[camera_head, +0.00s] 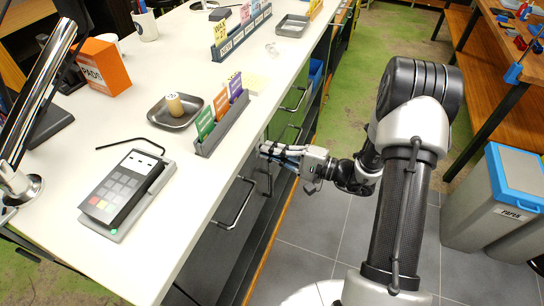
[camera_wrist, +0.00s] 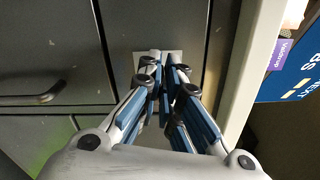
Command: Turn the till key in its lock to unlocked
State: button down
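My gripper (camera_head: 268,152) reaches to the drawer front under the counter, at the right side of the counter in the head view. In the wrist view its two blue-and-grey fingers (camera_wrist: 166,72) converge almost together, with a narrow dark gap between them. The fingertips are in front of a small pale lock plate (camera_wrist: 141,60) on the grey drawer front (camera_wrist: 110,35). The till key is not visible; the fingers cover the middle of the plate. I cannot tell whether the fingers grip the key or how it is turned.
A drawer handle (camera_wrist: 33,93) lies left of the fingers. Another handle (camera_head: 236,203) sticks out below the counter (camera_head: 205,75). A card terminal (camera_head: 125,190), a dark tray (camera_head: 175,112) and a card holder (camera_head: 222,123) stand on top. Bins (camera_head: 497,205) stand at right.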

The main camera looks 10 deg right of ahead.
jog(key=shift+f+n+b, duration=0.15)
jog(key=shift+n+b, duration=0.45)
jog(key=shift+n, duration=1)
jog(key=c, duration=1.8)
grip_release()
jog(key=v, duration=1.2)
